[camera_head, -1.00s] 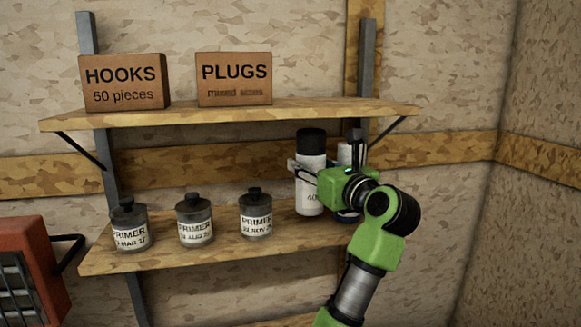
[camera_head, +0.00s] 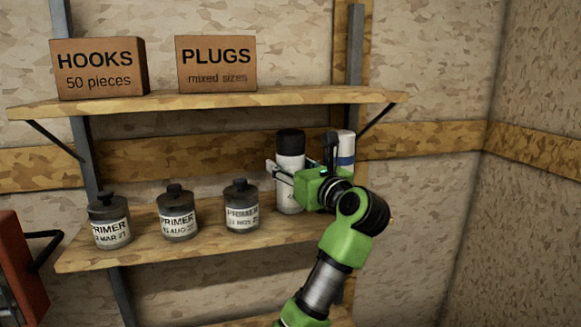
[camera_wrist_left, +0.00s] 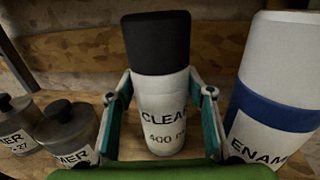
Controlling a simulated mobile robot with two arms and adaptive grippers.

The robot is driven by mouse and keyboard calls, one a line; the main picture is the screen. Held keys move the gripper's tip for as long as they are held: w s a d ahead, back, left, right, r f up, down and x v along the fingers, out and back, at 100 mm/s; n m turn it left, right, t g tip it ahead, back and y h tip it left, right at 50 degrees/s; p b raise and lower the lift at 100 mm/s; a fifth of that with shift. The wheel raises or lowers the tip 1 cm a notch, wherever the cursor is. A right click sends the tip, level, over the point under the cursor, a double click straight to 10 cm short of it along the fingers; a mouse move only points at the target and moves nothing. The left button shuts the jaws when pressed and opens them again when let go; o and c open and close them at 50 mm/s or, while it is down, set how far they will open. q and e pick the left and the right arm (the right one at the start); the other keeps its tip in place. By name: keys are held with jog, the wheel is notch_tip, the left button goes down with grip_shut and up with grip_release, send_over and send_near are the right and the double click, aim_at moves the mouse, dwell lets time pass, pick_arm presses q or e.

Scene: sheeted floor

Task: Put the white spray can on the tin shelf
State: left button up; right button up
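The white spray can (camera_head: 290,185) with a black cap is upright at the right part of the tin shelf (camera_head: 150,262), the lower board with the primer tins. My left gripper (camera_head: 278,172) has a finger on each side of the can's body and appears shut on it. In the left wrist view the can (camera_wrist_left: 160,105) reads "CLEA" and "400 m" between the two fingers (camera_wrist_left: 160,100). My right gripper is not in view.
Several grey primer tins (camera_head: 241,205) stand left of the can. A white and blue enamel can (camera_wrist_left: 270,112) stands close on its right. Cartons marked HOOKS (camera_head: 100,70) and PLUGS (camera_head: 216,64) sit on the upper shelf (camera_head: 200,103). A red object (camera_head: 18,270) is at lower left.

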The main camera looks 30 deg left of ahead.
pick_arm(q)
jog(key=shift+s+d+r, duration=0.1)
jog(key=shift+d+r, duration=0.05)
jog(key=shift+d, duration=0.05)
jog(key=shift+r, duration=0.1)
jog(key=shift+d, duration=0.2)
jog(key=b+v, duration=0.4)
jog(key=v, duration=0.7)
jog(key=shift+s+d+b, duration=0.2)
jog(key=shift+b, duration=0.15)
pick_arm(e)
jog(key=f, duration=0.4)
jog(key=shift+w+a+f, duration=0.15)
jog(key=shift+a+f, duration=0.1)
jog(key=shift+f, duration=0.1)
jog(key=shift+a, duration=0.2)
